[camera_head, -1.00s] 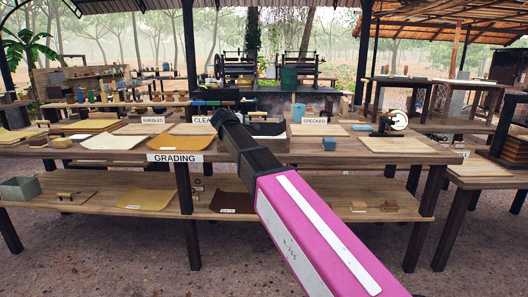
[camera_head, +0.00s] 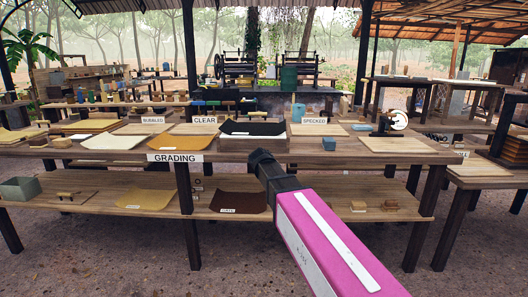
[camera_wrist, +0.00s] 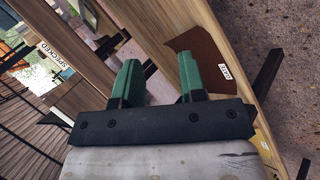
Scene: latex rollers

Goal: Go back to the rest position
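My gripper (camera_head: 262,156) is in front of the edge of the grading table (camera_head: 350,155), at the end of my pink arm. Its fingers cannot be made out in the head view. In the wrist view my gripper (camera_wrist: 158,72) has two green fingers standing well apart with nothing between them, so it is open and empty. A dark sheet (camera_head: 252,129) lies on the table between the CLEAR sign (camera_head: 204,120) and the SPECKED sign (camera_head: 314,120), behind and apart from my gripper.
The lower shelf (camera_head: 110,185) holds a brown sheet (camera_head: 238,202), a yellow sheet (camera_head: 146,199) and small blocks. A blue block (camera_head: 329,143) sits on the upper table. A side table (camera_head: 482,169) stands at right. Bare ground is free in front.

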